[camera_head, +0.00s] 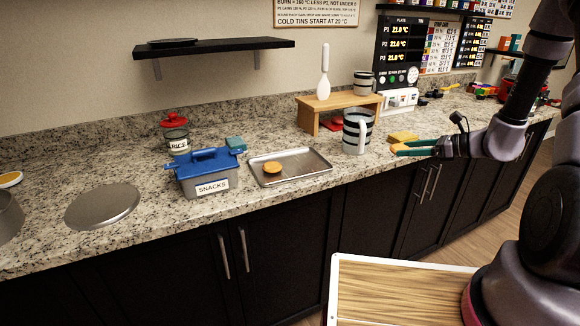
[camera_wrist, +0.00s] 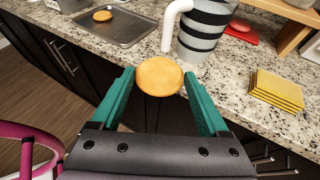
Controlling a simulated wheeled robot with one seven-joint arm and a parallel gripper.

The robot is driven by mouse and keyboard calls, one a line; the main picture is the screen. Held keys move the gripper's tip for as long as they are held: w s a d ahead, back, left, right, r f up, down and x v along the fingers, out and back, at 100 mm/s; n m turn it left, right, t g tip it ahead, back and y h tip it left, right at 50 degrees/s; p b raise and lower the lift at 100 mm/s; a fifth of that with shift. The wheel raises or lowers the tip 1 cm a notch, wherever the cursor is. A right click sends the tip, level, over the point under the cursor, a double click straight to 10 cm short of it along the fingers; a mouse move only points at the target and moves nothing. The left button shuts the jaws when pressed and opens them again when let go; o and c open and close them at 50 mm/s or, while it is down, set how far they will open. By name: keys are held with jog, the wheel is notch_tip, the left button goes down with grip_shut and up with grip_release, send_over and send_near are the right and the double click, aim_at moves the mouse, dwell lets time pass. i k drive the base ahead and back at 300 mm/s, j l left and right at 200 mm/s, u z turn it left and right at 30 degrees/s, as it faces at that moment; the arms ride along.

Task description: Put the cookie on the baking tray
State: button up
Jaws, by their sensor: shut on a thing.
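My gripper (camera_wrist: 158,80) is shut on a round golden cookie (camera_wrist: 160,76), held between its two teal fingers near the counter's front edge. The grey metal baking tray (camera_head: 310,166) lies flat on the counter to the left of the mug, apart from my gripper. Another cookie (camera_head: 272,168) lies on the tray's left part. The tray also shows at the upper left of the wrist view (camera_wrist: 125,33).
A striped mug (camera_head: 357,132) with a white handle stands between tray and gripper. Yellow sponge-like pieces (camera_wrist: 277,90) lie beside the gripper. A blue-lidded SNACKS box (camera_head: 205,174) stands left of the tray, and a wooden riser (camera_head: 335,105) stands behind. The tray's right part is free.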

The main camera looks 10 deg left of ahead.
aim_at(306, 162)
jog(key=j, duration=0.5)
jog(key=i+j, duration=0.15)
jog(key=j, duration=0.8)
jog(key=i, duration=0.05)
